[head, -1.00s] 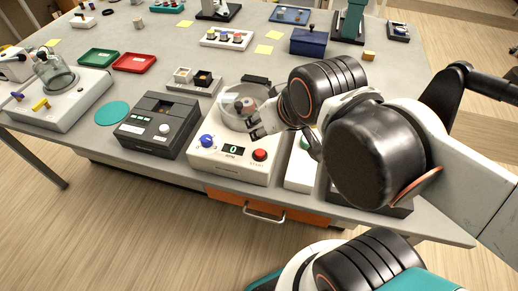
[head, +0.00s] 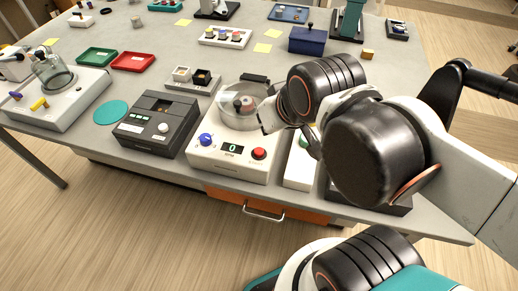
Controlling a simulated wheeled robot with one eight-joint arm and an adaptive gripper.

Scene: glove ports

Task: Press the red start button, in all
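The red start button (head: 258,153) sits at the front right corner of a white benchtop machine (head: 228,168). It is fully in view. Beside it are a small display (head: 233,148) reading 0 and a blue knob (head: 206,139). A clear round lid (head: 240,98) covers a rotor on top of the machine. My gripper (head: 267,122) is above the machine's right side, behind the button in the picture and apart from it. It seems to hold nothing. Its fingers are small and partly hidden by my arm, so their opening is unclear.
A dark grey machine (head: 156,128) stands to the left. A white box with a green button (head: 303,143) stands close on the right, partly behind my arm. Red (head: 133,62) and green (head: 97,56) trays and a blue box (head: 313,40) lie farther back.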

